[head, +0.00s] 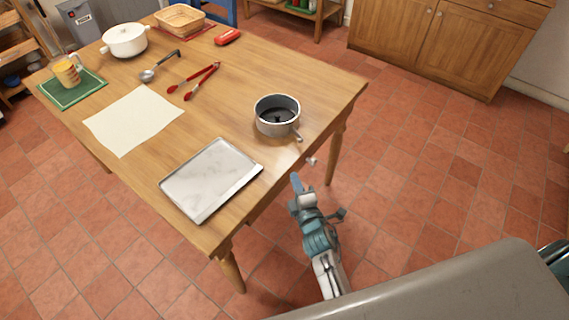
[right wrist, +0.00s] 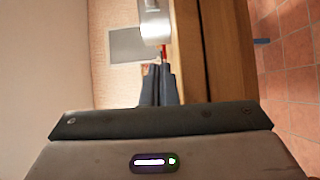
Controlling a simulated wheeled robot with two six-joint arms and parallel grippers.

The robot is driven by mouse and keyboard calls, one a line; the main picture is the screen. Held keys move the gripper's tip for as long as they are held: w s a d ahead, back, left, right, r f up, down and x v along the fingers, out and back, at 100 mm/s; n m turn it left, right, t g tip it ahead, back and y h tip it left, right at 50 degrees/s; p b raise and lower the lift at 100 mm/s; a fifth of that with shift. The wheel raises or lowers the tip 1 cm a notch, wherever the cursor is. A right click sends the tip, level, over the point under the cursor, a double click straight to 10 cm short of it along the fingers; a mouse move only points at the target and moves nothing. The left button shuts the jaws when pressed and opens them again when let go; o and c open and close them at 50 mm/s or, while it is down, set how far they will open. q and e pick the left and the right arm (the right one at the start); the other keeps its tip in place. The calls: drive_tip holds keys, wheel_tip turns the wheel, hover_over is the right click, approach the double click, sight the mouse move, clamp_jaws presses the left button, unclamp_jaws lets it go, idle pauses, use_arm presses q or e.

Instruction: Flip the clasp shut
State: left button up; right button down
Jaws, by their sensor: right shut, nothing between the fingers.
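I cannot make out a clasp in either view. A red oblong object (head: 228,37) lies near the far edge of the wooden table (head: 235,75), too small to show any fastening. My right gripper (head: 296,183) is shut and empty, beyond the table's right-hand edge, between the baking tray and the table leg. It is apart from the things on the table. Its closed fingers (right wrist: 160,85) also show in the right wrist view, pointing along the table's side. A small pale piece (head: 311,161) shows just ahead of it; I cannot tell what it is. My left gripper is not in view.
A grey saucepan (head: 277,126) and a baking tray (head: 200,190) stand near the right-hand edge. Red-handled tongs (head: 190,88), a ladle (head: 148,75), a pale sheet (head: 130,120), a white pot (head: 124,48) and a basket (head: 180,18) lie farther back. Tiled floor is free at right.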

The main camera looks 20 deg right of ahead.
sight(298, 155)
drive_tip(key=w, duration=0.6)
drive_tip(key=w+b, duration=0.1)
drive_tip(key=w, duration=0.2)
drive_tip(key=shift+w+a+r, duration=0.2)
drive_tip(key=shift+w+r, duration=0.1)
drive_tip(key=shift+w, duration=0.05)
drive_tip(key=d, duration=0.1)
drive_tip(key=w+d, duration=0.1)
drive_tip(key=d, duration=0.1)
drive_tip(key=shift+w+r, duration=0.1)
drive_tip(key=shift+w, duration=0.05)
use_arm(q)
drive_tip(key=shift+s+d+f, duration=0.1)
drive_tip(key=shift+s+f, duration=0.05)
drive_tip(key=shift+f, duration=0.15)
use_arm(e)
drive_tip(key=shift+w+d, duration=0.1)
drive_tip(key=shift+d, duration=0.3)
use_arm(q)
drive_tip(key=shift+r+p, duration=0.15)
drive_tip(key=shift+p, duration=0.2)
use_arm(e)
drive_tip(key=shift+d, duration=0.1)
